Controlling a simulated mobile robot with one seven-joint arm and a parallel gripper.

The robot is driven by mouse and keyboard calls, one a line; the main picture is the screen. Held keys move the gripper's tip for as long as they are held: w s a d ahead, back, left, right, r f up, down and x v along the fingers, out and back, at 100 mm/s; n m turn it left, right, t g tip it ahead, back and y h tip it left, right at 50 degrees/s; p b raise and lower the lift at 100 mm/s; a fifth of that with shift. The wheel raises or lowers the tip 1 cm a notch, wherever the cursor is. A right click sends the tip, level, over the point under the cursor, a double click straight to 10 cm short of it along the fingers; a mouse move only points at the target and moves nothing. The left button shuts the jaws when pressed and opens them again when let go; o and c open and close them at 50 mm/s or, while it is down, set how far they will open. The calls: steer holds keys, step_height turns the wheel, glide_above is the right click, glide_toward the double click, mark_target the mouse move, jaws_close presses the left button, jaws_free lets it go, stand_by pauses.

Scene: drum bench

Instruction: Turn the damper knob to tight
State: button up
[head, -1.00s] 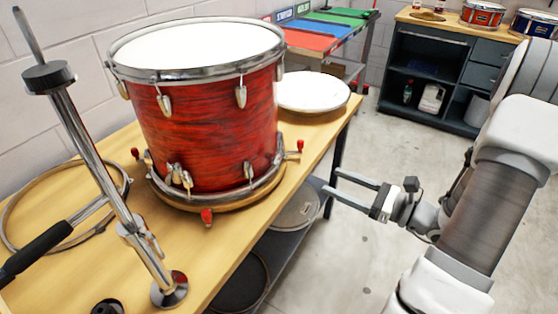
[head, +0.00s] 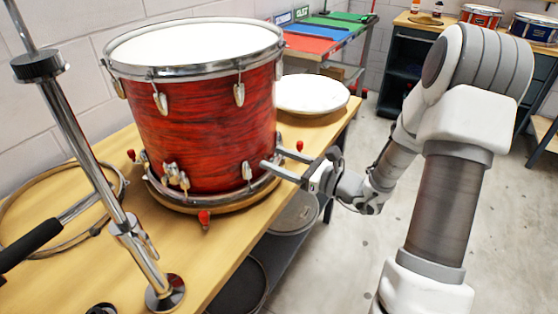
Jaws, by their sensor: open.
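A red wood-grain drum (head: 200,125) with a white head (head: 195,45) and chrome hoops stands upright on the wooden bench (head: 235,245). Chrome lugs sit around its shell. A small chrome fitting (head: 172,174) stands out low on its front left; I cannot tell whether this is the damper knob. No tight mark is readable. My gripper (head: 273,159) is open and empty at the drum's lower right. Its two fingers point left toward the shell and cover part of the lower hoop there. I cannot tell whether they touch the drum.
A chrome stand (head: 95,165) with a black handle rises at the left. A loose hoop (head: 25,195) lies behind it. A white drum head (head: 312,94) lies at the bench's far end. Coloured trays (head: 318,46) are behind. The floor right of the bench is clear.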

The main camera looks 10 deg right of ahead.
jaws_close()
stand_by(0.3)
steer(key=shift+r+p, duration=0.1)
steer(key=shift+p, duration=0.25)
